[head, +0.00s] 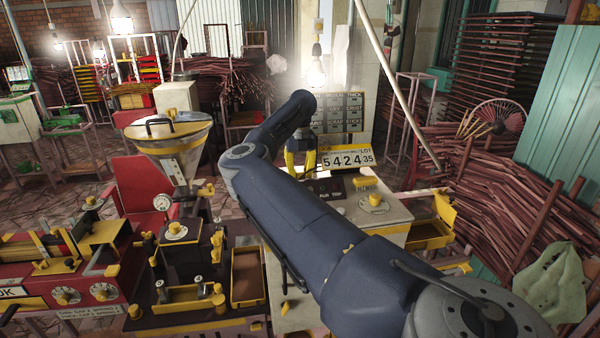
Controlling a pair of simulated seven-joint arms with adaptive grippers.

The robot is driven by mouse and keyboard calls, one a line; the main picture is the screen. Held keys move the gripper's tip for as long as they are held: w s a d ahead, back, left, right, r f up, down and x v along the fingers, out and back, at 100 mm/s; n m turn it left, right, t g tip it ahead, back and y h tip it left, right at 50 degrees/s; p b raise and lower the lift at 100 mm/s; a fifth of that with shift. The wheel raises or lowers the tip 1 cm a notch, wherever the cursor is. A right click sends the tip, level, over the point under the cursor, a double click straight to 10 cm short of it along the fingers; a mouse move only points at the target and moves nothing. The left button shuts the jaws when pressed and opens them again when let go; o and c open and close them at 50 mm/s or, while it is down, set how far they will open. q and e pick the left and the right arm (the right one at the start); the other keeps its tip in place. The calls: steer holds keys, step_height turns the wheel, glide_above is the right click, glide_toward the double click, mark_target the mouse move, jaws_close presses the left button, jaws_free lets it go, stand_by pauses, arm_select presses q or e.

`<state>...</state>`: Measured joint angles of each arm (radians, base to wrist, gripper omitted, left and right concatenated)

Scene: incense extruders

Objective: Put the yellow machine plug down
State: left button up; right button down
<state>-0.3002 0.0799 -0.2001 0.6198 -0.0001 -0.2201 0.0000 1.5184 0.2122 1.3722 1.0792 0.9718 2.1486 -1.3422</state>
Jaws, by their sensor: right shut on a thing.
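My right arm reaches from the lower right to the far side of the machine bench. My right gripper (301,158) points down there, beside the number display, and is shut. The yellow machine plug (291,166) shows at its fingertips as a yellow piece. The arm hides much of the grip and what lies under it, so I cannot tell whether the plug touches the bench. My left gripper is not in view.
A steel hopper (170,140) and a red machine (70,290) are at left. Stacked incense sticks (500,190) fill the right.

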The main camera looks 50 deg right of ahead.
mark_target(300, 170)
steer(key=shift+f, duration=0.3)
steer(key=c, duration=1.1)
jaws_free()
steer(key=shift+c, duration=0.2)
step_height(300, 170, up, 13)
